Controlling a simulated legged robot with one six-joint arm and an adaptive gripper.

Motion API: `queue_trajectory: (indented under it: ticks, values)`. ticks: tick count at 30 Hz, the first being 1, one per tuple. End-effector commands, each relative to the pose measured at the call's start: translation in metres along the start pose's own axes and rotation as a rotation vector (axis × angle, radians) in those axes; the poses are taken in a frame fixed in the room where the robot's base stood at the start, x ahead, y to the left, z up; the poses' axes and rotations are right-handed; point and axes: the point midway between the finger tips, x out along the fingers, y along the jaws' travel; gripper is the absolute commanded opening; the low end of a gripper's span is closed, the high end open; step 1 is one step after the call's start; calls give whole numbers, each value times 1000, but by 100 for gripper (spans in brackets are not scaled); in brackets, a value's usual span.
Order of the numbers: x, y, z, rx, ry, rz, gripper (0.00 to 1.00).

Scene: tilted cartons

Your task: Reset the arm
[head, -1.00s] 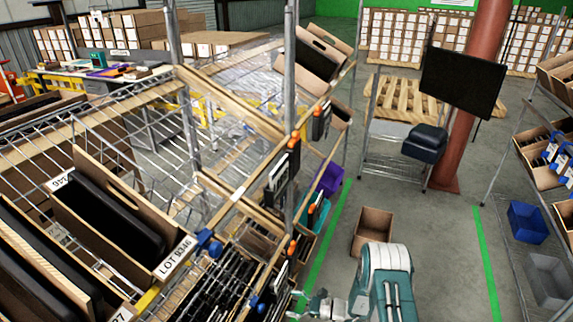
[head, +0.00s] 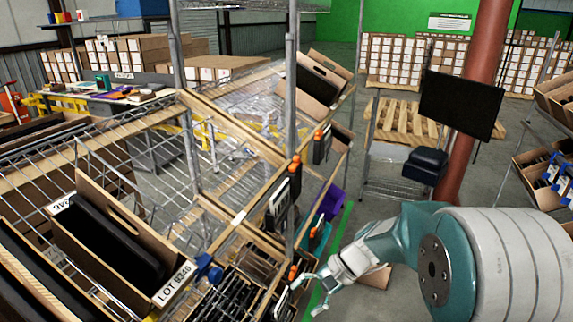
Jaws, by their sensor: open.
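My arm reaches in from the lower right of the head view, with its large teal and white joint close to the camera. My gripper (head: 308,296) is at the lower middle, beside the lower front edge of the wire shelf rack (head: 190,130). Its fingers are spread and I see nothing between them. The arm partly hides an open brown carton (head: 376,278) on the floor behind it.
A tilted carton (head: 120,245) labelled LOT with black contents sits on the near rack at left. Another tilted carton (head: 318,82) sits higher on the rack. A black monitor (head: 461,104) stands by a red column (head: 478,70).

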Motion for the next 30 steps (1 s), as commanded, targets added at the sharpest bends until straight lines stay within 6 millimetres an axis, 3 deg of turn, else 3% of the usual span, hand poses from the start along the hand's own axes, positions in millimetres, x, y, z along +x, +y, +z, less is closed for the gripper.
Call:
queue_trajectory:
  ticks: [3, 15, 30]
  values:
    - [-21, 5, 28, -97, 86, 70, 81]
    - [-80, 44, 101, -392, 399, 304, 81]
    - [-136, 99, 162, -699, 809, 557, 81]
